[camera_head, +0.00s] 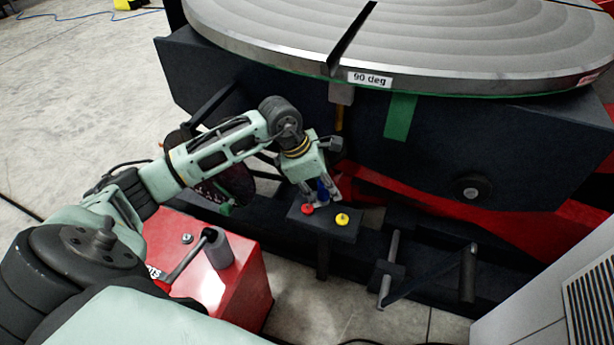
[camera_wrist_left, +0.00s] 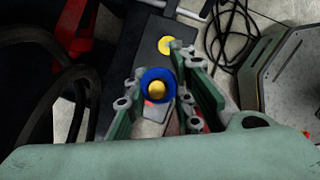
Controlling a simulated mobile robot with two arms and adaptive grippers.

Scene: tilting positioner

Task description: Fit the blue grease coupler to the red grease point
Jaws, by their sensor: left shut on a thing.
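The blue grease coupler (camera_head: 322,187) is between the fingers of my left gripper (camera_head: 321,197), which is shut on it. In the left wrist view the coupler (camera_wrist_left: 158,73) shows as a blue ring around a brass-coloured centre, between the fingers (camera_wrist_left: 160,95). The red grease point (camera_head: 307,209) sits on a dark plate (camera_head: 318,227), just left of and in front of the fingertips. The coupler appears close to it, but I cannot tell the gap. In the wrist view a small patch of red shows below the coupler, mostly hidden. My right gripper is not in view.
A yellow grease point (camera_head: 342,219) sits on the same plate, to the right of the red one. The large round table (camera_head: 450,35) and its dark body (camera_head: 450,145) stand behind. A red box (camera_head: 240,275) with a grey cylinder (camera_head: 218,249) stands at the lower left.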

